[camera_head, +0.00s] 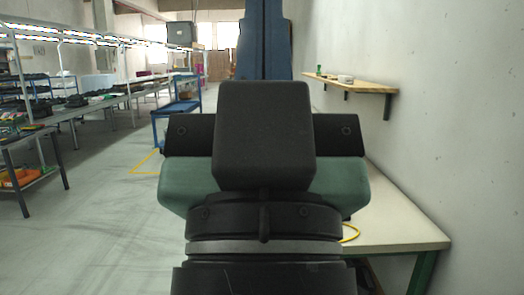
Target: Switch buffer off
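My gripper (263,150) fills the middle of the view, seen from behind. It has a dark box on top, a wide green body and black bars at the sides. Its fingers are hidden, so I cannot tell whether it is open or shut, or what is in front of it. No buffer or switch can be made out for certain. A tall blue structure (264,45) stands behind my gripper, its lower part hidden; I cannot tell whether it is the buffer.
A pale-topped bench (405,228) with green legs stands along the right wall, with a yellow cable (350,233) on it. A wooden wall shelf (352,83) holds small items. A blue cart (178,108) and long worktables (85,107) stand left. The floor at left is clear.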

